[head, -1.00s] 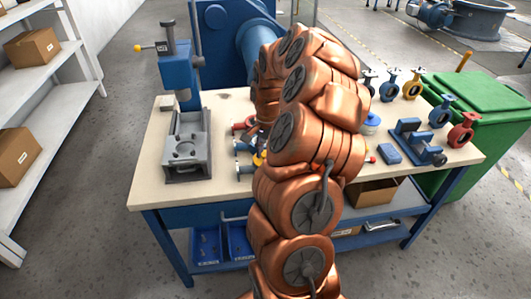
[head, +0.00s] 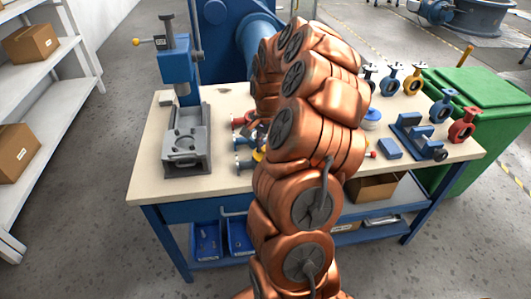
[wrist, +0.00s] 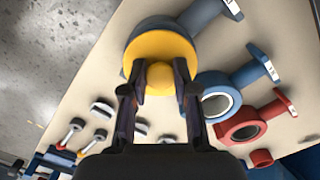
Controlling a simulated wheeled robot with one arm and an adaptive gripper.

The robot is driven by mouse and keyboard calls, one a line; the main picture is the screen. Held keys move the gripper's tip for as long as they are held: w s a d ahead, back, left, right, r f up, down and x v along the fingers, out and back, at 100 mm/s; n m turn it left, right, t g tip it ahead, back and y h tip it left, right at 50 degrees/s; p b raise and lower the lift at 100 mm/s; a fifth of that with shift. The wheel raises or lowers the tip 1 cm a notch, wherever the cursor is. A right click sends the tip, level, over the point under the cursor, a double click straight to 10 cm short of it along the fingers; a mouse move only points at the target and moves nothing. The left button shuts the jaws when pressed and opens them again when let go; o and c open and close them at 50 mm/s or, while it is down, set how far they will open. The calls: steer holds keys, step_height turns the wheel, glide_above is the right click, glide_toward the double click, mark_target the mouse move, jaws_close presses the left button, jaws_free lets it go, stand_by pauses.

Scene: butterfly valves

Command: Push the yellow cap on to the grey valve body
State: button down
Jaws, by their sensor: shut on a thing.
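In the wrist view the yellow cap (wrist: 158,45) is a round disc with a small knob. My gripper (wrist: 160,80) is shut on that knob, one finger on each side. A dark grey valve body (wrist: 208,12) with a white label lies behind the cap, mostly covered by it. A thin dark rim shows along the cap's left edge. I cannot tell whether cap and body touch. In the head view a bit of the yellow cap (head: 258,155) shows at the arm's left edge; my arm hides the rest.
A blue valve (wrist: 222,98) and a red valve (wrist: 245,122) lie close to the right of the cap in the wrist view. Bare bench lies in front.

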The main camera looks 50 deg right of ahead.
mark_target(265, 149)
steer(key=shift+f+b, duration=0.7)
steer(key=shift+f, duration=0.15)
stand_by(1.4)
steer(key=shift+r, duration=0.2)
stand_by(0.5)
steer(key=c, duration=0.8)
jaws_free()
steer(key=shift+r, duration=0.15)
steer(key=shift+r, duration=3.35)
